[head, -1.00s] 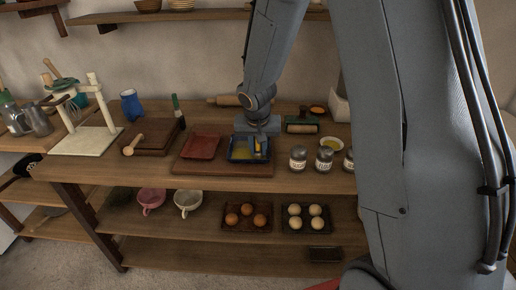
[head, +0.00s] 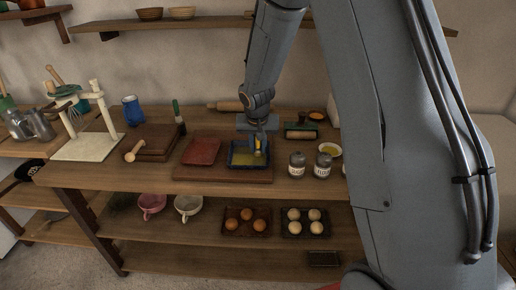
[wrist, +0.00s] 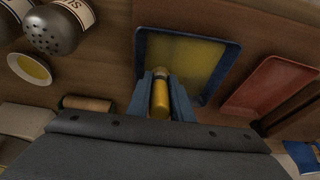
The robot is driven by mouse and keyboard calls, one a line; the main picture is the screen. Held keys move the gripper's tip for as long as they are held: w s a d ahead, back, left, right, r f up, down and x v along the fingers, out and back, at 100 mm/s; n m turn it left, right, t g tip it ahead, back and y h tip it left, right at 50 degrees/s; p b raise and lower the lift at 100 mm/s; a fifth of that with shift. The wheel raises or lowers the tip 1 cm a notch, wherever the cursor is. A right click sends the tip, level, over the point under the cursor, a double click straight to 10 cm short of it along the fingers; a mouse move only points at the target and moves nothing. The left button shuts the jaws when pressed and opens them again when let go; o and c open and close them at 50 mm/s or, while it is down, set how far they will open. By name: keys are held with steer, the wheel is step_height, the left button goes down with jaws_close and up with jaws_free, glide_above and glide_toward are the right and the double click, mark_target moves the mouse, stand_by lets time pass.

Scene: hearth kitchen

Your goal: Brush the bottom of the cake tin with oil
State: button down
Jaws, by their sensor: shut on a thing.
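The cake tin is a blue rectangular tin (head: 234,158) on a wooden board; its rim also shows in the wrist view (wrist: 142,52). Much of its bottom looks yellow in the wrist view. My gripper (head: 258,142) is over the right part of the tin. In the wrist view my gripper (wrist: 160,92) is shut on a yellow-handled brush (wrist: 160,100), which points toward the tin. The brush's far end is hidden, so I cannot tell if it touches the bottom. A small white bowl of yellow oil (head: 329,149) stands to the right; it also shows in the wrist view (wrist: 30,68).
A red tin (head: 202,151) lies left of the blue one on the board (head: 200,172). Shakers (head: 297,164) stand close on the right. A rolling pin (head: 225,106) lies behind. A dark wooden block (head: 155,141) is further left.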

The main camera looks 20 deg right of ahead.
steer(key=shift+w+d+f, duration=0.1)
steer(key=shift+w+d, duration=0.1)
steer(key=shift+w, duration=0.4)
steer(key=shift+w+d, duration=0.15)
steer(key=shift+w, duration=0.45)
